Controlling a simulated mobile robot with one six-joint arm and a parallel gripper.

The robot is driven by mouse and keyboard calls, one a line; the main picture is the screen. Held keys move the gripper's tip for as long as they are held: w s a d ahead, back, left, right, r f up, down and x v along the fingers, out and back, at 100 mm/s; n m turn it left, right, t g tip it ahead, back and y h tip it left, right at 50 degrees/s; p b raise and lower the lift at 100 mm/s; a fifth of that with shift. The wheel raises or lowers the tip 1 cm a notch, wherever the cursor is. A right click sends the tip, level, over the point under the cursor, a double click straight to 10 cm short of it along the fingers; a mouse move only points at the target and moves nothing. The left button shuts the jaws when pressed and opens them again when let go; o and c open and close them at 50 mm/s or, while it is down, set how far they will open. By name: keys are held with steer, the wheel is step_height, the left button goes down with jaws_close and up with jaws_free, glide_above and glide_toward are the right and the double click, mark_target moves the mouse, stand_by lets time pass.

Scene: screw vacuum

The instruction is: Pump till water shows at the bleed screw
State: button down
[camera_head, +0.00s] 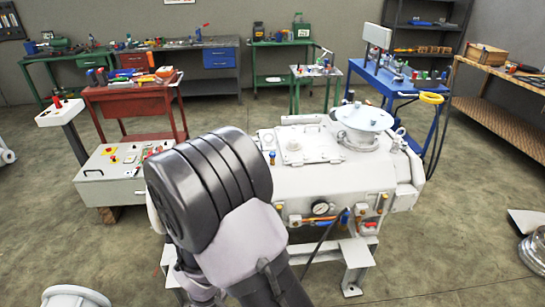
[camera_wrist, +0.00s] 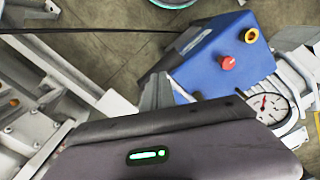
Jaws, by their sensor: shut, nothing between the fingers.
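The white pump machine (camera_head: 325,180) stands in the middle of the head view, with a pressure gauge (camera_head: 320,209) and small coloured fittings along its front. My gripper (camera_wrist: 157,88) shows as grey fingers beside the left edge of the blue block, shut and empty. I cannot tell whether it touches the block. I cannot tell which fitting is the bleed screw, and no water shows.
A control panel (camera_head: 112,172) stands left of the machine, partly behind my arm. A blue cart (camera_head: 405,85) with a yellow hose coil (camera_head: 431,98) stands behind right. A dark hose or cable (camera_wrist: 90,30) crosses the wrist view.

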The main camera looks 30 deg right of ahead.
step_height(320, 180, down, 12)
steer(key=b, duration=0.9)
steer(key=shift+r, duration=0.15)
stand_by(0.7)
stand_by(0.4)
step_height(320, 180, up, 12)
steer(key=p, duration=0.9)
step_height(320, 180, up, 5)
steer(key=p, duration=0.4)
